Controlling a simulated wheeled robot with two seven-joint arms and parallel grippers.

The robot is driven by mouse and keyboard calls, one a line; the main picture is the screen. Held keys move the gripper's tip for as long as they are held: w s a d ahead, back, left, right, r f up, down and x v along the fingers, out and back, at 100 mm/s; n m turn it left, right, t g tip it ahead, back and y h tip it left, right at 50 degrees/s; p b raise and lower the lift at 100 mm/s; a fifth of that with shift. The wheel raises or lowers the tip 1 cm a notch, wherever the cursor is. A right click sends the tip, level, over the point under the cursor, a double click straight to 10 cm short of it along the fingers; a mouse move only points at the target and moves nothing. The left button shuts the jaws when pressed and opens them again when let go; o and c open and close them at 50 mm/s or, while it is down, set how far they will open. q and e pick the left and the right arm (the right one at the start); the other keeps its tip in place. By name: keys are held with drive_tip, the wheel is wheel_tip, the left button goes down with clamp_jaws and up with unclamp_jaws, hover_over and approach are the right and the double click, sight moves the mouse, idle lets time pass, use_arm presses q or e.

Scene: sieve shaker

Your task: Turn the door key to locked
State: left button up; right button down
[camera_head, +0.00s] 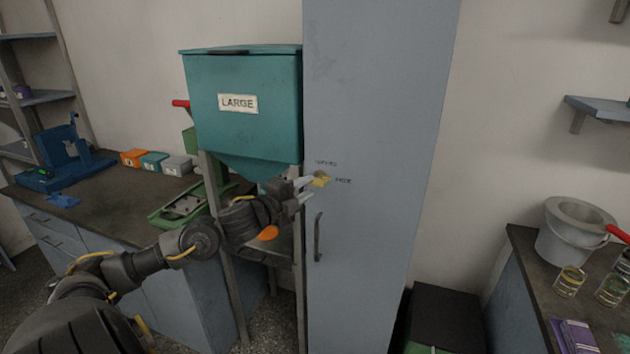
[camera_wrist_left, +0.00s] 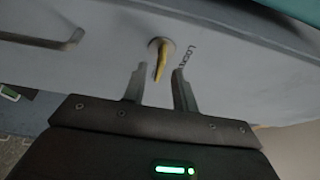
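The yellow door key (camera_head: 321,179) sits in a round lock on the grey cabinet door (camera_head: 370,110), with small lettering above it and to its right. In the left wrist view the key (camera_wrist_left: 161,62) sticks out of its lock, and part of a word starting "LOCK" shows beside it. My left gripper (camera_head: 303,190) is at the door, just left of the key. In the left wrist view its two fingers (camera_wrist_left: 158,78) are apart, with the key's end between them and a gap on both sides. My right gripper is in neither view.
The dark door handle (camera_head: 318,237) is below the key. A teal bin marked LARGE (camera_head: 240,105) stands close left of the cabinet, above my left arm. A counter with a grey bucket (camera_head: 570,235) and glass jars is at the right.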

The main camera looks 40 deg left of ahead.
sight(313, 185)
use_arm(q)
drive_tip(key=shift+w+d+p, duration=0.2)
drive_tip(key=shift+w+p, duration=0.3)
drive_tip(key=shift+w, duration=1.65)
